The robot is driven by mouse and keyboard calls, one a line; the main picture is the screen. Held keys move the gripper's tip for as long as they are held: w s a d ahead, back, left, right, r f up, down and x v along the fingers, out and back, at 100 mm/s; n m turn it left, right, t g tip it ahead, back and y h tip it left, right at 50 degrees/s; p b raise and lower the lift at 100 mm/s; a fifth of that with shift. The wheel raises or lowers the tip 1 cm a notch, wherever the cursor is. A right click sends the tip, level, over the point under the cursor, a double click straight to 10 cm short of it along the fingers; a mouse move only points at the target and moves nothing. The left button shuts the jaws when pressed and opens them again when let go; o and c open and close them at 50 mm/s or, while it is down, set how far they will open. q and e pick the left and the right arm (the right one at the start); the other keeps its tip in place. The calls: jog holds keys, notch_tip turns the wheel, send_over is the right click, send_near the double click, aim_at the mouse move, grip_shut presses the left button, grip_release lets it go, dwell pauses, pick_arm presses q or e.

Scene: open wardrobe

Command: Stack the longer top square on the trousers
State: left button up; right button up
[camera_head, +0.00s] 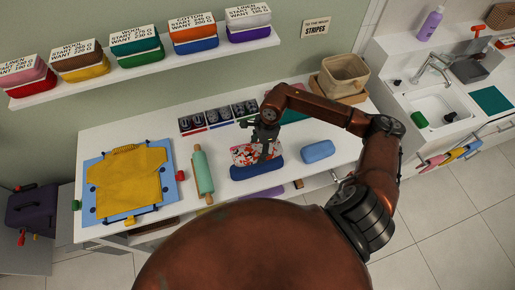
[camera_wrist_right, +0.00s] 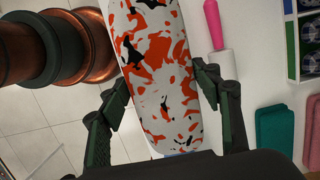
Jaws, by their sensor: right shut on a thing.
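A folded top with a white, orange and black pattern (camera_head: 243,155) is between the fingers of my right gripper (camera_head: 266,145). In the right wrist view, the patterned top (camera_wrist_right: 158,70) fills the space between the two fingers (camera_wrist_right: 168,108). Dark blue folded cloth, which looks like the trousers (camera_head: 257,171), lies on the white table right under the patterned top. The top looks roughly lined up over it; I cannot tell whether they touch. A shorter light blue folded piece (camera_head: 318,151) lies to the right. My left gripper is not in view.
A yellow shirt (camera_head: 130,180) lies on a blue board (camera_head: 172,190) at left. A green rolling pin (camera_head: 202,173) lies beside the dark blue cloth. Small dark boxes (camera_head: 218,116) and a basket (camera_head: 345,73) stand behind. A sink (camera_head: 432,108) is at right.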

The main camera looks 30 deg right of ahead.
aim_at(258, 155)
jog(key=b+x, duration=0.1)
jog(key=x, duration=0.1)
jog(key=d+b+x, duration=0.1)
jog(key=x, duration=0.2)
jog(key=shift+s+f, duration=0.1)
jog(key=shift+s, duration=0.1)
jog(key=shift+b+x, duration=0.45)
jog(key=shift+x, duration=0.45)
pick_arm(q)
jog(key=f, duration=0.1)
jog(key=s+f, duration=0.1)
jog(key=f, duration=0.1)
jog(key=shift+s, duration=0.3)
pick_arm(e)
jog(key=shift+d, duration=0.15)
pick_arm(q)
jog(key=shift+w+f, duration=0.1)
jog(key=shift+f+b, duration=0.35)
pick_arm(e)
jog(key=shift+f, duration=0.4)
jog(key=o, duration=0.9)
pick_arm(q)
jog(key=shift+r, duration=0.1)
pick_arm(e)
jog(key=shift+r, duration=0.15)
jog(key=shift+c, duration=0.3)
